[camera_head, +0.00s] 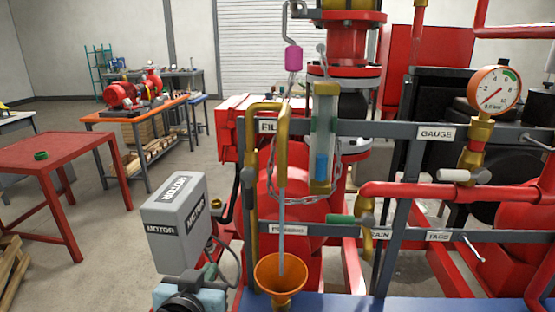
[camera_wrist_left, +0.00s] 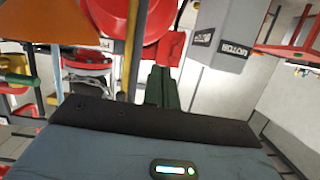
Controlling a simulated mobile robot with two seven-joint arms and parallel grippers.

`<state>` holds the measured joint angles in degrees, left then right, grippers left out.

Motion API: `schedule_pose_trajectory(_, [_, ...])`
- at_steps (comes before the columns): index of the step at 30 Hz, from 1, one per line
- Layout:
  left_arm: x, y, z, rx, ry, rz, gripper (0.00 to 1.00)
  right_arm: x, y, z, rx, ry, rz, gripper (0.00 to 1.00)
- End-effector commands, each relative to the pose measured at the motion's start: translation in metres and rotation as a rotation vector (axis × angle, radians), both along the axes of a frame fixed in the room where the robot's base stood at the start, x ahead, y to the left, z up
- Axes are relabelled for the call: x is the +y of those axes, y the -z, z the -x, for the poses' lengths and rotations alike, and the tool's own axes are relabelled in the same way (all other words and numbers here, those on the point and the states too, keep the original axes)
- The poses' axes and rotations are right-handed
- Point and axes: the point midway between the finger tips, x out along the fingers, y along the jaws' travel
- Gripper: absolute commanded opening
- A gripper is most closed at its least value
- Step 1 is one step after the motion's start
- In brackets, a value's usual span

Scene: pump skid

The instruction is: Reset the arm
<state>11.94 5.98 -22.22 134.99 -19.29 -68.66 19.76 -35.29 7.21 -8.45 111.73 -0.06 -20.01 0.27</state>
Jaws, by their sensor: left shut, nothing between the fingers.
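My left gripper (camera_head: 209,271) is low in the head view, in front of the grey motor box and left of the orange funnel (camera_head: 281,275). Its dark green fingers (camera_wrist_left: 162,88) are together in the left wrist view, with nothing between them. They point toward the red pump skid and appear apart from the funnel and the motor box (camera_head: 175,222). The motor box also shows in the left wrist view (camera_wrist_left: 232,38), to the right of the fingers. My right gripper is in neither view.
The skid's grey rails (camera_head: 400,129) carry a pressure gauge (camera_head: 495,90), a sight glass (camera_head: 323,135) and red pipes. A black cable hangs beside the motor box. A red table (camera_head: 60,150) and an orange workbench (camera_head: 140,117) stand at left, with open floor between them and the skid.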

Motion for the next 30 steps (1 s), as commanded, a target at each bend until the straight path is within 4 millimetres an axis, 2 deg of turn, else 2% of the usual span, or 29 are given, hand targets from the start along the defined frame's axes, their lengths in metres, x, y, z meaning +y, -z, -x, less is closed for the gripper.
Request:
schedule_pose_trajectory(1, [0.007, 0.033, 0.015, 0.096, -0.004, -0.007, 0.00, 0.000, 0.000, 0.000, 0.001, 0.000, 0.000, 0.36])
schedule_pose_trajectory(5, [0.024, 0.101, 0.060, 0.321, -0.001, -0.032, 0.00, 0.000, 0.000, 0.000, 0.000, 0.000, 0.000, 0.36])
schedule_pose_trajectory(6, [0.029, 0.121, 0.077, 0.391, 0.005, -0.040, 0.00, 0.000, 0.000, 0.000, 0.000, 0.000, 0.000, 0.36])
schedule_pose_trajectory(9, [0.040, 0.163, 0.121, 0.558, 0.019, -0.057, 0.00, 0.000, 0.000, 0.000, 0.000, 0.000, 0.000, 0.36])
schedule_pose_trajectory(12, [0.049, 0.194, 0.164, 0.704, 0.038, -0.070, 0.00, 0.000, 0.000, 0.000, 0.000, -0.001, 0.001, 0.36])
schedule_pose_trajectory(18, [0.061, 0.230, 0.235, 0.920, 0.077, -0.087, 0.00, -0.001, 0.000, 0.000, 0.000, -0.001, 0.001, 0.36])
schedule_pose_trajectory(24, [0.070, 0.249, 0.297, 1.093, 0.117, -0.094, 0.00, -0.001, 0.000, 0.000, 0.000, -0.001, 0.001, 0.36])
schedule_pose_trajectory(25, [0.070, 0.252, 0.299, 1.095, 0.121, -0.094, 0.00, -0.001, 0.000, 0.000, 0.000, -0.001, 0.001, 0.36])
schedule_pose_trajectory(30, [0.065, 0.271, 0.278, 0.994, 0.129, -0.085, 0.00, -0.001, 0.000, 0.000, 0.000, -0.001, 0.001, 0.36])
